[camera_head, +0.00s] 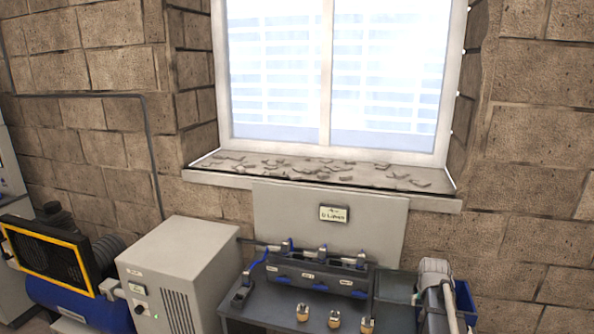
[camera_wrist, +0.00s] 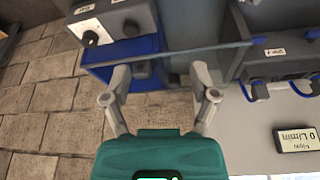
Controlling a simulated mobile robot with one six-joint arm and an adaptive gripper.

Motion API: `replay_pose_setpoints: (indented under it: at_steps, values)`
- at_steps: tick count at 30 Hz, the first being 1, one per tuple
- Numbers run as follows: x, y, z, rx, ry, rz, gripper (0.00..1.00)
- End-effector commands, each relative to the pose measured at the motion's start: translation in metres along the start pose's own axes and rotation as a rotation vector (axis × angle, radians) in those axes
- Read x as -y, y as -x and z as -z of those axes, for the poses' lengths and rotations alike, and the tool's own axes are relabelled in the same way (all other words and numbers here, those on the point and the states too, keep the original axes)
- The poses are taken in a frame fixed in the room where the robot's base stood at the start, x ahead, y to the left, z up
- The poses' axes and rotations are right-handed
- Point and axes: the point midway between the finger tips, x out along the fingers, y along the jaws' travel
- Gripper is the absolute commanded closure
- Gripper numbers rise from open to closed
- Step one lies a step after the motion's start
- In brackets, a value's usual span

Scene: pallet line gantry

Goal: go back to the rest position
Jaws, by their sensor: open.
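My gripper (camera_wrist: 160,72) shows in the wrist view with its two grey fingers spread apart and nothing between them. Its green body is at the bottom edge of that view. The fingertips appear in front of a blue bin (camera_wrist: 112,52) and a grey bench edge; I cannot tell the gap between them. My gripper is not visible in the head view.
A dark grey bench (camera_head: 275,312) carries a valve row (camera_head: 318,275) and several small brass pieces. A flow display (camera_head: 333,213) is on the panel behind. A grey cabinet (camera_head: 180,270), a compressor with yellow-framed guard (camera_head: 48,258) and a motor (camera_head: 436,275) flank it.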

Motion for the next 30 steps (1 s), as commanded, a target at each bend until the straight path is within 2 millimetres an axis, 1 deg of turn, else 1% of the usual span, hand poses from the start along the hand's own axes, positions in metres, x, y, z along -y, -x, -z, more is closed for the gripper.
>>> replay_pose_setpoints:
  at_steps: [1,5,8,11,12,14,15,18,21,24,25,27,30]
  values:
    - [0.008,-0.003,-0.013,0.011,0.016,0.004,0.24]
    - [0.026,-0.005,-0.04,0.044,0.059,0.015,0.24]
    - [0.044,-0.007,-0.07,0.077,0.106,0.025,0.24]
    - [0.065,-0.01,-0.109,0.122,0.168,0.037,0.24]
    - [0.074,-0.01,-0.127,0.141,0.196,0.043,0.24]
    - [0.086,-0.011,-0.153,0.171,0.238,0.05,0.24]
    - [0.092,-0.011,-0.169,0.191,0.266,0.055,0.24]
    - [0.107,-0.011,-0.208,0.237,0.331,0.066,0.24]
    - [0.116,-0.009,-0.238,0.274,0.385,0.074,0.24]
    - [0.122,-0.008,-0.259,0.301,0.421,0.078,0.24]
    - [0.124,-0.007,-0.263,0.306,0.429,0.079,0.24]
    - [0.125,-0.006,-0.269,0.315,0.441,0.081,0.24]
    - [0.127,-0.005,-0.273,0.321,0.449,0.082,0.24]
